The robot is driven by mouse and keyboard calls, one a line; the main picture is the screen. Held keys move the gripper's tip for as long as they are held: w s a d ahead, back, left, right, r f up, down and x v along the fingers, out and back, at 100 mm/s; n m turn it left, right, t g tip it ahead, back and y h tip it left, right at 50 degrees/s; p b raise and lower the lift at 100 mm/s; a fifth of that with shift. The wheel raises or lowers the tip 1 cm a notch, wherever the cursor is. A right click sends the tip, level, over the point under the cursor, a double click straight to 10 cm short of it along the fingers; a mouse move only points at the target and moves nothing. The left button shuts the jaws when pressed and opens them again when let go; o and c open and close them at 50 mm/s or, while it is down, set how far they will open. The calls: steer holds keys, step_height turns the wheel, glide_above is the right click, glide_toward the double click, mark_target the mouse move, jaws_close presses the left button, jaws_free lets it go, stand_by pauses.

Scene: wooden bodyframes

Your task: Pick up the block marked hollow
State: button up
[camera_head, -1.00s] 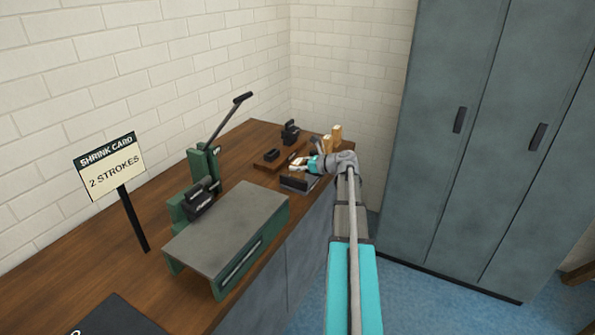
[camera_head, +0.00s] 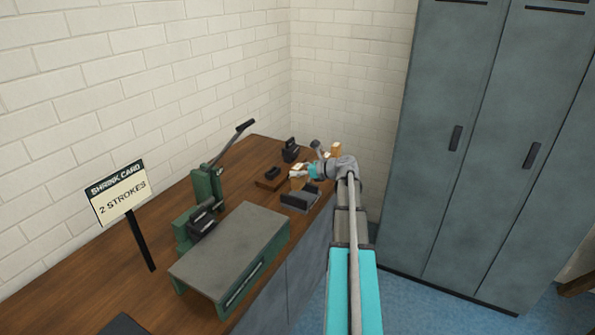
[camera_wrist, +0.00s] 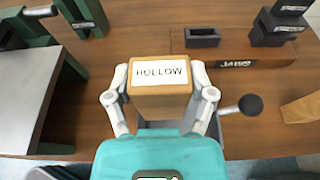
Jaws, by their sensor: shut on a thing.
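The block marked HOLLOW (camera_wrist: 160,72) is a tan wooden block with a white label on top, in the middle of the wrist view. My gripper (camera_wrist: 159,88) is shut on it, one pale finger on each side. In the head view my gripper (camera_head: 298,175) is at the far end of the bench, with the tan block (camera_head: 298,184) small between its fingers. The block's lower end is partly hidden, so I cannot tell how far it is above the bench.
A grey open tray (camera_head: 299,201) is close to the held block. A JAWS-labelled wooden board (camera_wrist: 262,59) and dark jaw pieces (camera_wrist: 203,38) lie beyond. Another wooden block (camera_wrist: 303,107) is at right. The green lever press (camera_head: 206,192) and grey table (camera_head: 232,243) stand nearer; lockers (camera_head: 480,130) flank the right.

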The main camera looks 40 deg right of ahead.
step_height(320, 180, up, 12)
steer(key=p, duration=1)
steer(key=shift+f+p, duration=0.15)
steer(key=shift+p, duration=0.2)
stand_by(0.4)
